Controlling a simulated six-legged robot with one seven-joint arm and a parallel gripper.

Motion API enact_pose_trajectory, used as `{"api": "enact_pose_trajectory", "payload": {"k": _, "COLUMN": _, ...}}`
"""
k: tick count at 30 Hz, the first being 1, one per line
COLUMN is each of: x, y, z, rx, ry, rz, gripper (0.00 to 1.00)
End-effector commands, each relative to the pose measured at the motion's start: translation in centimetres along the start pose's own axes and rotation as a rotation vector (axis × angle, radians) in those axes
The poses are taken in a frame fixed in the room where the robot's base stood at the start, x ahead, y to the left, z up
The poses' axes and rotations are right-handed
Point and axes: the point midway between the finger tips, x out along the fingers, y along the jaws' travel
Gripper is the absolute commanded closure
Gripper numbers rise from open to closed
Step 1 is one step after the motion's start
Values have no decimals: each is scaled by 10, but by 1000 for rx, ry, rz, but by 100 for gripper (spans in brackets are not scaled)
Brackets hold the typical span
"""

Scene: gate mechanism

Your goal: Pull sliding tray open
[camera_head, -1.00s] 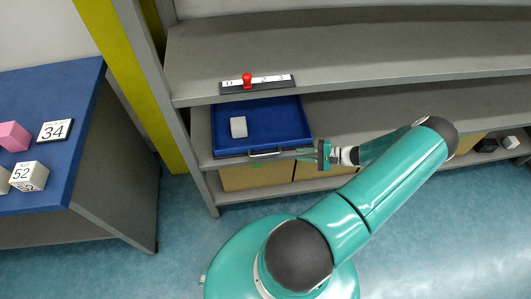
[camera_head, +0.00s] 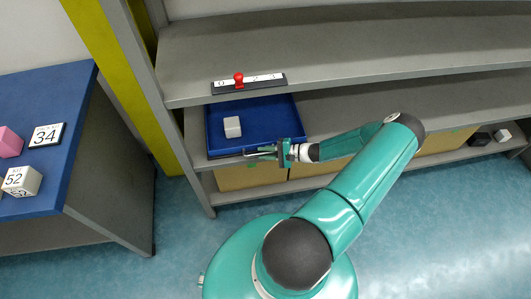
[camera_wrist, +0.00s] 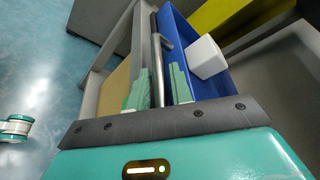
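The blue sliding tray (camera_head: 285,122) sits on the middle shelf, with a small white block (camera_head: 232,127) inside it. In the wrist view the tray's blue wall (camera_wrist: 178,30) and the white block (camera_wrist: 207,57) show to the right. The tray's metal bar handle (camera_wrist: 157,60) runs between my two green fingers in the wrist view. In the wrist view my gripper (camera_wrist: 158,88) is open, with the fingers on either side of the bar and gaps visible.
The upper shelf (camera_head: 340,55) overhangs the tray's back and carries a numbered strip with a red knob (camera_head: 239,79). Cardboard boxes (camera_head: 250,178) stand below. A blue-topped table (camera_head: 40,105) with several blocks is at left. The floor in front (camera_head: 180,230) is clear.

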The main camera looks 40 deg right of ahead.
Motion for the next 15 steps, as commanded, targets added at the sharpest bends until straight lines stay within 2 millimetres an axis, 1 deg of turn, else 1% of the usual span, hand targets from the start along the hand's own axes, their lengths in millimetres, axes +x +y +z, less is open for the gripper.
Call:
{"api": "enact_pose_trajectory", "payload": {"k": 2, "x": 0, "y": 0, "z": 0, "rx": 0, "ry": 0, "rz": 0, "gripper": 78}}
{"api": "enact_pose_trajectory", "payload": {"k": 3, "x": 0, "y": 0, "z": 0, "rx": 0, "ry": 0, "rz": 0, "gripper": 80}}
{"api": "enact_pose_trajectory", "payload": {"k": 5, "x": 0, "y": 0, "z": 0, "rx": 0, "ry": 0, "rz": 0, "gripper": 92}}
{"api": "enact_pose_trajectory", "payload": {"k": 6, "x": 0, "y": 0, "z": 0, "rx": 0, "ry": 0, "rz": 0, "gripper": 100}}
{"api": "enact_pose_trajectory", "payload": {"k": 15, "x": -1, "y": 1, "z": 1, "rx": 1, "ry": 0, "rz": -1, "gripper": 100}}
